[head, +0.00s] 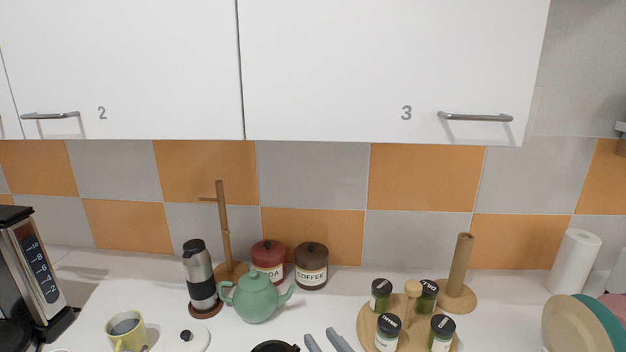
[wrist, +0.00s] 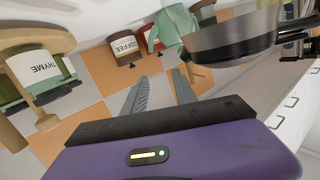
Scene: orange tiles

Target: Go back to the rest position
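My gripper (wrist: 160,80) shows at the bottom of the wrist view, with its two grey fingers apart and nothing between them. In the head view the fingertips (head: 325,338) come up at the bottom edge, low over the counter. A dark pan (wrist: 235,42) is just beyond and right of the fingers in the wrist view. Its rim (head: 275,347) shows at the bottom of the head view, left of the fingertips. The rest of my arm is out of view.
A green teapot (head: 256,297), cocoa jar (head: 268,261) and coffee jar (head: 311,266) stand on the counter behind. A wooden spice stand (head: 382,335) with several jars is right of the fingertips. White cabinets (head: 390,60) hang above; bare counter (head: 510,310) lies further right.

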